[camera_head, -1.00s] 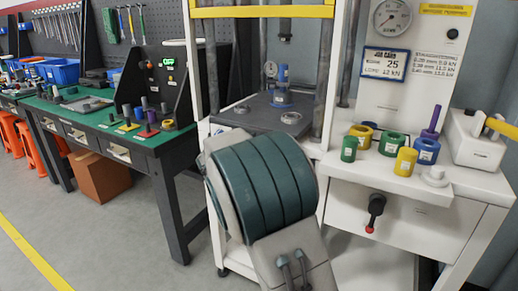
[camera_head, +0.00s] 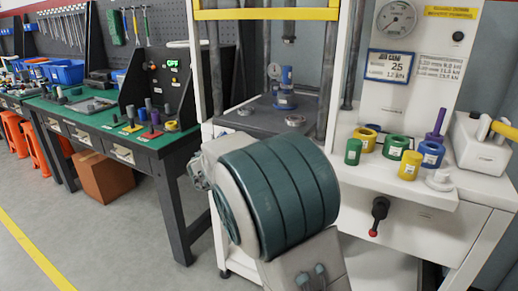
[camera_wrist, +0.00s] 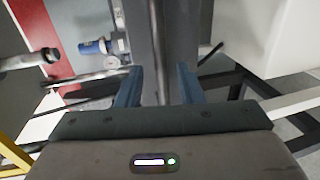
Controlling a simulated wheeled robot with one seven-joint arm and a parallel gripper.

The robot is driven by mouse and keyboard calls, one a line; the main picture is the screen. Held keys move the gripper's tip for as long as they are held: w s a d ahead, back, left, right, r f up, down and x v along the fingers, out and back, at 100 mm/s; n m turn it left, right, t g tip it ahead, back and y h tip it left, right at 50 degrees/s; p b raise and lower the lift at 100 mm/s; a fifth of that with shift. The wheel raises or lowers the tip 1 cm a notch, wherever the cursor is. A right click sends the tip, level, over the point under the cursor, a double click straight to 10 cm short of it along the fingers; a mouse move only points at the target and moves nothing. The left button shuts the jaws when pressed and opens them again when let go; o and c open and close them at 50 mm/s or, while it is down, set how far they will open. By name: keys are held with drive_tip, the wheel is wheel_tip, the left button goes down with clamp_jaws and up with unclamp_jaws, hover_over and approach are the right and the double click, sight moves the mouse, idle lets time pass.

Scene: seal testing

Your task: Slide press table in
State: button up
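The press table is a dark grey plate (camera_head: 240,122) between the white posts of the press in the head view. A blue cylinder (camera_head: 285,88) with a small gauge and some pale metal rings stand on it. In the wrist view the dark grey slab (camera_wrist: 177,30) runs between the two blue fingers of my gripper (camera_wrist: 160,85), and the blue cylinder (camera_wrist: 93,46) lies to the left. The fingers are apart on either side of the slab's near end. I cannot tell whether they touch it. In the head view my arm hides my gripper and the plate's near right part.
A white shelf (camera_head: 390,185) right of the press holds several coloured rings and cylinders. A black lever with a red tip (camera_head: 379,215) hangs below it. A green-topped bench (camera_head: 95,115) with parts stands on the left. The grey floor (camera_head: 90,240) in front is clear.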

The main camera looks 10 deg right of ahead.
drive_tip(key=v, duration=0.9)
drive_tip(key=shift+s+p, duration=0.15)
drive_tip(key=shift+p, duration=0.15)
drive_tip(key=shift+a, duration=0.1)
idle(1.0)
